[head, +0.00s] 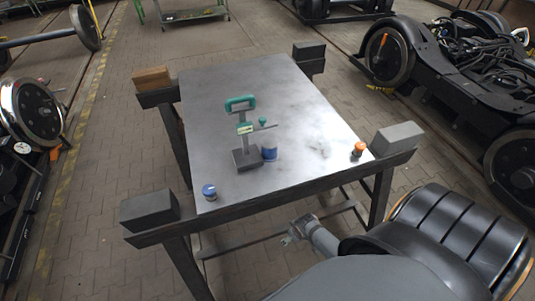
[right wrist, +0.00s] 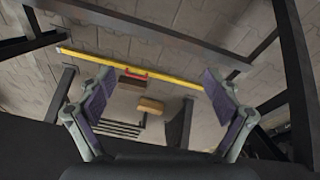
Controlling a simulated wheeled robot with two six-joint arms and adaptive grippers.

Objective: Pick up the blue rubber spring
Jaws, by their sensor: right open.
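Two small blue pieces stand on the metal table (head: 310,95) in the head view. One blue piece (head: 209,191) is near the table's front left corner. The other, a blue cylinder (head: 270,154), stands close beside a green-handled stand (head: 246,128) with a dark base. I cannot tell for certain which is the rubber spring. My right gripper (head: 297,232) is low in front of the table's near edge, apart from both. In the right wrist view its two fingers (right wrist: 158,100) are spread wide with nothing between them. My left gripper is not in view.
An orange-topped piece (head: 358,150) stands near the table's right edge. Table legs and crossbars (head: 258,238) surround the space below. The wrist view shows a yellow bar (right wrist: 120,66) and brown blocks (right wrist: 151,105). Bogies (head: 450,70) stand right.

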